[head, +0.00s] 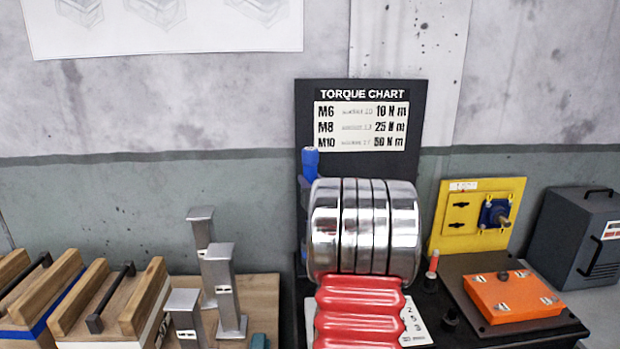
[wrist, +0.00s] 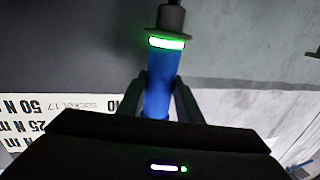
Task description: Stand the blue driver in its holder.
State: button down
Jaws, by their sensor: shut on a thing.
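The blue driver (wrist: 160,85) stands between the two fingers of my gripper (wrist: 160,98) in the wrist view, and the gripper is shut on it. A glowing white-green ring (wrist: 166,43) and a dark flanged piece (wrist: 171,18) show at its upper end there; I cannot tell whether they are part of the driver. In the head view a blue piece, probably the driver (head: 311,162), shows upright at the left edge of my arm, in front of the dark torque chart board (head: 312,90). My gripper is hidden there behind my arm. I cannot make out the holder.
An orange box (head: 513,296) lies on a dark plate at the right, before a yellow panel (head: 466,215). A small red-topped piece (head: 434,262) stands near my arm. Grey metal posts (head: 219,275) and wooden crates (head: 100,310) are at the left. A dark case (head: 575,240) is far right.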

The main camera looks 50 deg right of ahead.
jog(key=shift+w+f, duration=0.1)
jog(key=shift+f, duration=7.35)
jog(key=c, duration=1.2)
grip_release()
jog(key=shift+f, duration=0.25)
jog(key=v, duration=1.4)
jog(key=shift+w+a, duration=0.1)
jog(key=shift+r, duration=0.1)
